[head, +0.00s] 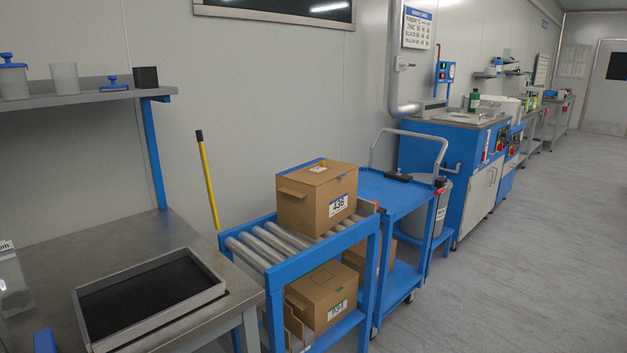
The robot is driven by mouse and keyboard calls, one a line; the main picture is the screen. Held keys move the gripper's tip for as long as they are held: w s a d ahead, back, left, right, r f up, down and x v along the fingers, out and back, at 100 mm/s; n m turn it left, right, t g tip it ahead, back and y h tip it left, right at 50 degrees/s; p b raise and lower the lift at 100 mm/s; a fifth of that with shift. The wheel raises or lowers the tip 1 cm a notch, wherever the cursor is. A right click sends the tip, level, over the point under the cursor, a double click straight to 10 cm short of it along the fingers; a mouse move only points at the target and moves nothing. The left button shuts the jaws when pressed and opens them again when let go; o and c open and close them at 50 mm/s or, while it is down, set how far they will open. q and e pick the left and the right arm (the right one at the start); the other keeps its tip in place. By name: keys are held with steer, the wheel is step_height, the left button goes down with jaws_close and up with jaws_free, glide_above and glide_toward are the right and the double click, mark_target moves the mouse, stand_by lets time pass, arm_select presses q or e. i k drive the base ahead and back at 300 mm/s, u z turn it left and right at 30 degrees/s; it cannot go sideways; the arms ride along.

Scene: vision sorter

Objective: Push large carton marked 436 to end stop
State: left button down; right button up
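The large brown carton marked 436 (316,197) stands upright on the roller conveyor (262,243), toward its far right end. A white label with the number is on its front right face, and blue tape shows on its top edge. Bare rollers lie to the left of the carton. A small red part (376,204) shows at the conveyor's far right corner; I cannot tell whether the carton touches an end stop there.
A blue cart (398,192) stands just beyond the conveyor. More cartons (322,293) sit on the shelf below the rollers. A steel bench (150,250) with a black-lined tray (222,288) is at the left. The grey floor (510,270) on the right is clear.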

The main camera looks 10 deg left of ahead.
mark_target(312, 210)
steer(key=z, duration=0.4)
steer(key=i, duration=1.3)
steer(key=u, duration=0.65)
